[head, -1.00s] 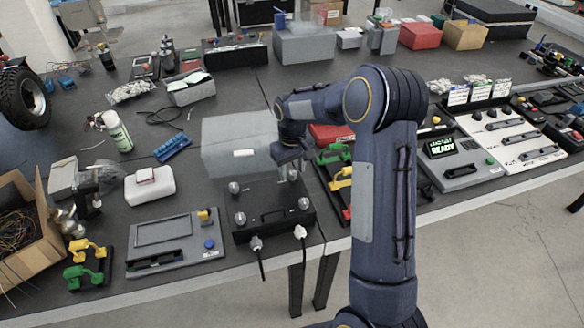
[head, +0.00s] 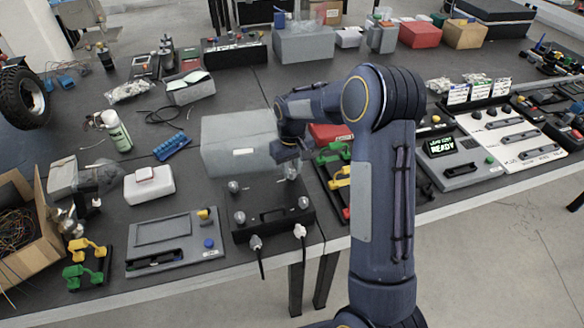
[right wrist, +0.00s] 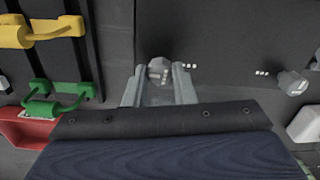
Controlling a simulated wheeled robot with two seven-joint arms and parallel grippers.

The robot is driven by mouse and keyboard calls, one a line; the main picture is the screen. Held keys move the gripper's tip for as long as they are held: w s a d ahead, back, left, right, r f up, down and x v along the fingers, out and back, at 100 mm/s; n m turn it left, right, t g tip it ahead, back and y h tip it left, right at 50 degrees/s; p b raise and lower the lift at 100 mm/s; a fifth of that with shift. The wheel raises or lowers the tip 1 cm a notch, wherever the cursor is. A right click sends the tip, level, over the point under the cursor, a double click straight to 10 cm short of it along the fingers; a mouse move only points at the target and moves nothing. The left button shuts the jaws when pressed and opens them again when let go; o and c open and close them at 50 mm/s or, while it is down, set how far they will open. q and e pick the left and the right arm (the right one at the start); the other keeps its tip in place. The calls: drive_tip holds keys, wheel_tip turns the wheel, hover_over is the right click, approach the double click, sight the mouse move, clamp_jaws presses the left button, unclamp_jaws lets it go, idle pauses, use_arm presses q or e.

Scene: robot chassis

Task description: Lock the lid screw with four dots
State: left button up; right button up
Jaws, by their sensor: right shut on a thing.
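The black lid (head: 262,206) lies near the table's front edge in the head view, with metal knob-like screws around its corners. My right gripper is at its back right screw (head: 292,173); the arm hides part of this spot. In the right wrist view the right gripper (right wrist: 160,84) has its fingers around a grey screw (right wrist: 159,70), with small white dots beside it that are too partly hidden to count. Another screw (right wrist: 291,83) stands to the right, with three white dots (right wrist: 262,72) by it. My left gripper is not in view.
A grey box (head: 238,145) stands right behind the lid. A rack with green and yellow handles (head: 338,178) is close on the right. A grey panel (head: 175,243) lies to the left. Two cable plugs (head: 256,243) are at the lid's front edge.

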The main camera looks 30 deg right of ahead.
drive_tip(key=m, duration=0.8)
drive_tip(key=shift+r+m, duration=0.1)
drive_tip(key=shift+m, duration=0.2)
drive_tip(key=m, duration=0.4)
drive_tip(key=shift+m, duration=0.3)
drive_tip(key=shift+m+p, duration=0.5)
drive_tip(key=shift+m, duration=1.5)
drive_tip(key=o, duration=1)
